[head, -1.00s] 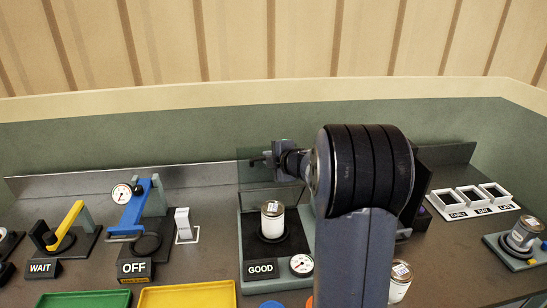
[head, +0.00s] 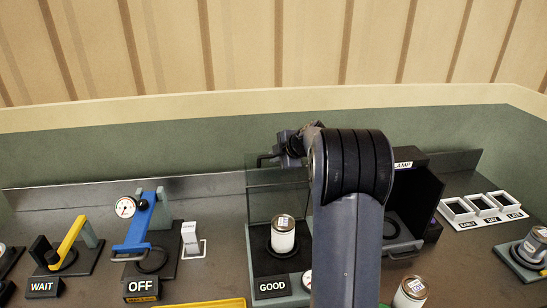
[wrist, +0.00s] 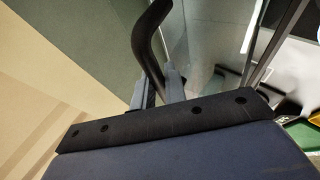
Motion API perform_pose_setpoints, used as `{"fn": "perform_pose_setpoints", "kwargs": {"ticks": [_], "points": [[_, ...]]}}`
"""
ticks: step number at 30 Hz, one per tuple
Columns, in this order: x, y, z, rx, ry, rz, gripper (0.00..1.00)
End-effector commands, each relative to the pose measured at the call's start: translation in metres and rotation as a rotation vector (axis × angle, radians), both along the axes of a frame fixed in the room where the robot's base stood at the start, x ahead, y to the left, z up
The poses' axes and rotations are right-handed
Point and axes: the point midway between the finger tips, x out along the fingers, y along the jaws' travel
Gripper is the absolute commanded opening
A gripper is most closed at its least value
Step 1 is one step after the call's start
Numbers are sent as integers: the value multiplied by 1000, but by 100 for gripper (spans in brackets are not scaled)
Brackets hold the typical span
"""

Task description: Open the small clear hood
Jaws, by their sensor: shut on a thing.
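In the wrist view the curved black handle (wrist: 147,42) runs between my grey fingertips (wrist: 158,88), and the clear panel (wrist: 205,40) shows to the right. My arm hides the station's right side.
The OFF station (head: 140,240) with a blue lever and the WAIT station (head: 68,245) with a yellow lever are to the left. A dark lamp box (head: 415,200) stands to the right. Another can (head: 410,292) is at front right. White bins (head: 482,208) are farther right.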

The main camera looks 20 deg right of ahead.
Motion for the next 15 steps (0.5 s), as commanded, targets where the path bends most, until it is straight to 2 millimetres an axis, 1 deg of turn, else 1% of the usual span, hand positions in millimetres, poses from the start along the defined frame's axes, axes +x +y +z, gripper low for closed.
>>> {"fn": "perform_pose_setpoints", "kwargs": {"ticks": [13, 14, 15], "points": [[0, 0, 0, 1, 4, 2, 0], [0, 0, 0, 1, 4, 2, 13], [0, 0, 0, 1, 4, 2, 17]]}}
